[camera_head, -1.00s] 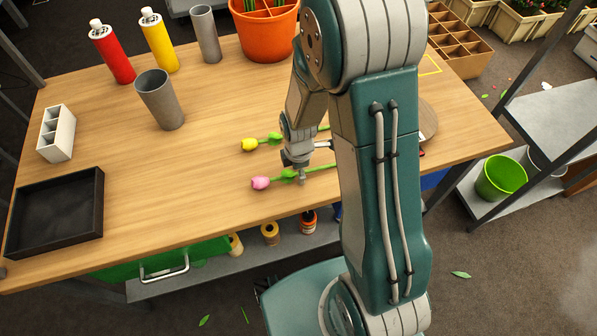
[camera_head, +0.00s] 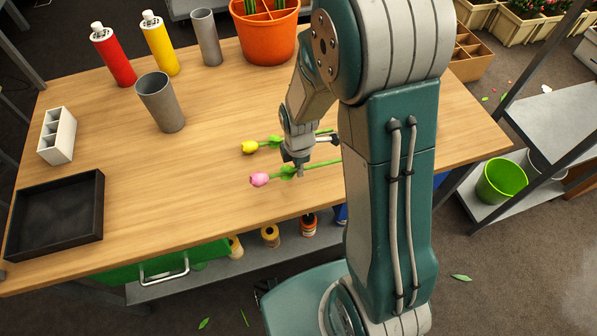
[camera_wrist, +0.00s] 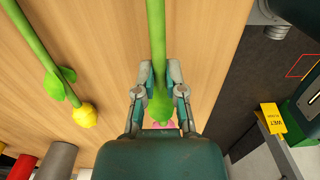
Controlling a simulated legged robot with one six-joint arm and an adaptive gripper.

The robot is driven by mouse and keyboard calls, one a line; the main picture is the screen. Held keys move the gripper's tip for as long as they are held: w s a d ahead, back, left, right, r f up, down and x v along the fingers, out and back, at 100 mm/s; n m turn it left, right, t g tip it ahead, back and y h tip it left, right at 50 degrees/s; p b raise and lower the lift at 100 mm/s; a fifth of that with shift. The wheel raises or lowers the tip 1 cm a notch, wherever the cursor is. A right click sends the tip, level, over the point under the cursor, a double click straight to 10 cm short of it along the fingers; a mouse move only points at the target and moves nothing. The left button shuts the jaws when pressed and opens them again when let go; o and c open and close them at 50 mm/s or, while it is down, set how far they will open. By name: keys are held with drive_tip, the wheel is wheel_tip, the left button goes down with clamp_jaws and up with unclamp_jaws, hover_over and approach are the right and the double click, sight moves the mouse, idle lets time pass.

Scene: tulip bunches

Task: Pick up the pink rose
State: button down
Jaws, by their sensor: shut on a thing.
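The pink flower (camera_head: 259,180) has a tulip-like head and a green stem; its head points left in the head view. My gripper (camera_head: 299,168) is shut on its stem just behind the head. In the wrist view my gripper (camera_wrist: 162,88) has its fingers on either side of the green stem and leaf (camera_wrist: 158,100). Only a bit of the pink head (camera_wrist: 160,125) shows there, the rest hidden by my gripper. The yellow flower (camera_head: 250,147) lies on the table behind it and also shows at left in the wrist view (camera_wrist: 84,115).
A black tray (camera_head: 98,222) and a white divided holder (camera_head: 57,136) are at the left. A grey cup (camera_head: 161,101), red bottle (camera_head: 113,55), yellow bottle (camera_head: 160,44) and orange pot (camera_head: 265,38) stand farther back. The table's middle left is clear.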

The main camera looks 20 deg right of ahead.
drive_tip(key=w+d+r, duration=0.7)
drive_tip(key=w+r, duration=0.3)
drive_tip(key=w, duration=0.2)
drive_tip(key=shift+d, duration=0.2)
